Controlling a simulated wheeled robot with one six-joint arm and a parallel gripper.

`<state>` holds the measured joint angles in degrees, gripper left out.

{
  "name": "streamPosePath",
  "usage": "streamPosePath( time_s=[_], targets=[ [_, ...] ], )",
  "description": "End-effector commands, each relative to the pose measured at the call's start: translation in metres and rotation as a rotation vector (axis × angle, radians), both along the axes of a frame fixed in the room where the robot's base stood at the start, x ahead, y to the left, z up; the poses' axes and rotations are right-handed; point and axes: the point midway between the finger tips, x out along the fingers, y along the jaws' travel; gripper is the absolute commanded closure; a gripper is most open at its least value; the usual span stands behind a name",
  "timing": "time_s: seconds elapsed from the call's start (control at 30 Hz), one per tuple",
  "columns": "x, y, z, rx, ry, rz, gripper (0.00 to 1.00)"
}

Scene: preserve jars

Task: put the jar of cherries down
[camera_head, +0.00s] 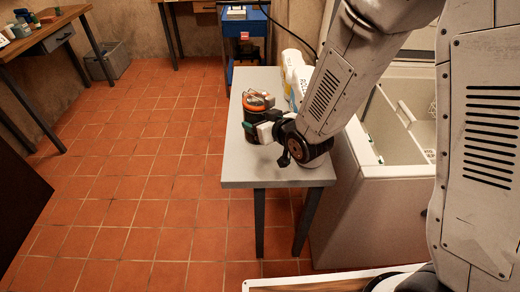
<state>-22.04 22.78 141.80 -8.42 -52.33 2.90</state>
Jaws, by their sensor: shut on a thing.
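A dark jar with an orange lid (256,97), seemingly the jar of cherries, is at the left side of the grey table (240,174). My gripper (266,124) is shut on the jar from the near side. The jar looks upright.
White containers (296,72) stand farther back on the table, partly behind my arm. An open white chest freezer (350,190) is close on the right. The table's near end is bare. A blue cart (246,28) stands behind, and a wooden bench (48,28) is far left.

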Motion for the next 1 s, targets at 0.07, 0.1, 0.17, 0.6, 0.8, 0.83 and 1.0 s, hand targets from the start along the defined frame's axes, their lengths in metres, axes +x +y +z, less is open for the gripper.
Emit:
streamPosePath(
  time_s=[0.07,0.1,0.17,0.6,0.8,0.83,1.0],
  targets=[
    [0.01,0.003,0.019,0.001,-0.01,0.006,0.91],
    [0.013,0.003,0.026,0.0,-0.01,0.007,0.91],
    [0.016,0.004,0.031,-0.003,-0.009,0.009,0.91],
    [0.019,0.004,-0.017,-0.007,-0.004,0.011,0.91],
    [0.019,0.004,-0.029,-0.007,-0.004,0.011,0.91],
    [0.018,0.004,-0.034,-0.007,-0.002,0.011,0.91],
    [0.018,0.004,-0.055,-0.008,-0.002,0.012,0.91]
  ],
)
